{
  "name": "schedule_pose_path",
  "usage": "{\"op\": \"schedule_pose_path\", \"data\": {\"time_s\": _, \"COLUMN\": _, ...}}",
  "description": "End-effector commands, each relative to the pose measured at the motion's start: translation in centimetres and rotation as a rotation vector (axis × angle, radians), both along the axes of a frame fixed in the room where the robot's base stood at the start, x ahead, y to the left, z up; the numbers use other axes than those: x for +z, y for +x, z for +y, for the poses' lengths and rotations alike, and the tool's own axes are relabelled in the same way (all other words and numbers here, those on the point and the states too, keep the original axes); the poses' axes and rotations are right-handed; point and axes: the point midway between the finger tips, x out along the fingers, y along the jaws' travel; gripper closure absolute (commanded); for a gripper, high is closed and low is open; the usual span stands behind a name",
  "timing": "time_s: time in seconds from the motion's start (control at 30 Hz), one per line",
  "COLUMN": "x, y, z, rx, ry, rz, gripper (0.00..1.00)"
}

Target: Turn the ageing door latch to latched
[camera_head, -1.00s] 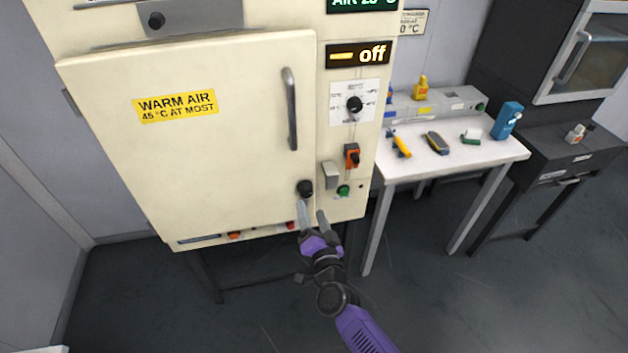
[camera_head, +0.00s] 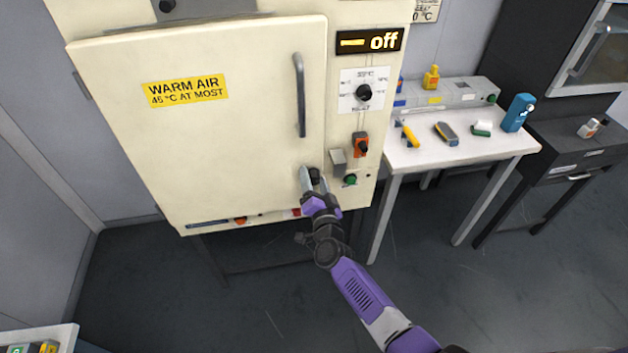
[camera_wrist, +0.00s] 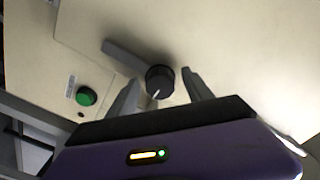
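The door latch (camera_head: 314,175) is a dark round knob at the lower right of the cream cabinet door (camera_head: 225,130). It also shows in the wrist view as a black knob (camera_wrist: 159,80) with a white pointer line. My gripper (camera_head: 314,180) is at the latch, with one finger on either side of it. In the wrist view my gripper (camera_wrist: 158,92) is open, and gaps show between the knob and both fingers. The door lies flat against the cabinet front and appears closed.
A grey handle (camera_head: 300,95) stands out above the latch. A grey block (camera_head: 338,162), a green button (camera_head: 350,180) and an orange switch (camera_head: 360,145) are close on the right. A white table (camera_head: 455,155) with several items stands to the right.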

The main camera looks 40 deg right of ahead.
Motion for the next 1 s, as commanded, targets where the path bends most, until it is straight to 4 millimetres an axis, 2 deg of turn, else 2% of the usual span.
{"op": "schedule_pose_path", "data": {"time_s": 0.03, "x": 0.0, "y": -0.01, "z": 0.01, "rx": 0.0, "ry": 0.0, "rz": 0.0, "gripper": 0.48}}
{"op": "schedule_pose_path", "data": {"time_s": 0.3, "x": 0.04, "y": 0.03, "z": 0.08, "rx": 0.001, "ry": 0.0, "rz": 0.0, "gripper": 1.0}}
{"op": "schedule_pose_path", "data": {"time_s": 1.0, "x": 0.05, "y": 0.14, "z": 0.03, "rx": 0.006, "ry": -0.009, "rz": 0.005, "gripper": 1.0}}
